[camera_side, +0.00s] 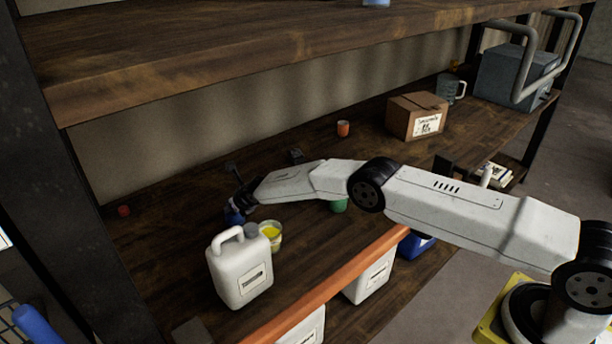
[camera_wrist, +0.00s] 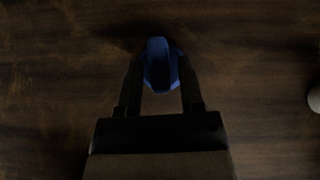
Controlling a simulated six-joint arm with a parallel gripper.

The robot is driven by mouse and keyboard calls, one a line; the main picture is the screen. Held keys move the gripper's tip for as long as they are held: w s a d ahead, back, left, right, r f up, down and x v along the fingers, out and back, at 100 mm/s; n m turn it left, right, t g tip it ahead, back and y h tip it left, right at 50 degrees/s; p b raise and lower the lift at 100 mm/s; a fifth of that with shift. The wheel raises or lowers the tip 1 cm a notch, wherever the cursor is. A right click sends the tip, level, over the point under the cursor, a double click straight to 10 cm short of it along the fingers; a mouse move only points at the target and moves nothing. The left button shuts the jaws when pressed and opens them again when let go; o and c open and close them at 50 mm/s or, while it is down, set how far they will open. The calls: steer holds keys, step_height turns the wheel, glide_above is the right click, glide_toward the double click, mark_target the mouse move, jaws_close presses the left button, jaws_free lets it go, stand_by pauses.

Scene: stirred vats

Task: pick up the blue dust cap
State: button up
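The blue dust cap (camera_wrist: 161,68) sits between the two fingers of my gripper (camera_wrist: 161,75) in the wrist view, with no clear gap on either side. My gripper looks shut on it, though the picture is dark. In the side view the blue dust cap (camera_side: 234,214) shows at the tip of my gripper (camera_side: 240,202), low over the wooden shelf. Whether it touches the shelf is hard to tell. The fingers partly hide it.
A white jug (camera_side: 238,272) and a tub with yellow contents (camera_side: 271,237) stand close in front of my gripper. A red cap (camera_side: 124,211) lies to the left. A cardboard box (camera_side: 416,117) and an orange cup (camera_side: 343,129) stand further back. An upper shelf (camera_side: 250,45) hangs above.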

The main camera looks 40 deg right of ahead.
jaws_close()
steer(key=shift+r, duration=0.25)
steer(key=shift+r, duration=4.75)
